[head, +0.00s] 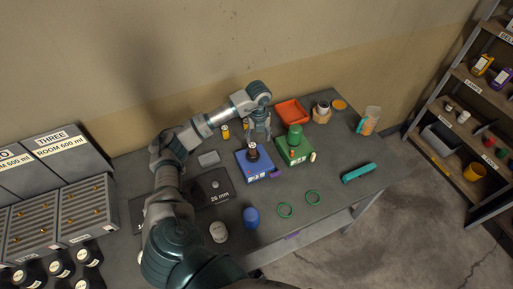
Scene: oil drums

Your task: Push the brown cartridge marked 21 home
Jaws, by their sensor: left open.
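A dark brown cartridge (252,152) stands upright on the blue block (254,167). Its mark is too small to read, and I cannot tell how deep it sits. My left gripper (262,134) is open and points down just behind and to the right of the cartridge, close to it. I cannot tell whether they touch. To the right, a green block (299,154) bears a green capped cylinder (294,134). My right gripper is out of view.
A red tray (292,112) lies behind the green block. A teal tool (359,173) lies at the right. A dark mat (213,188) lies left.

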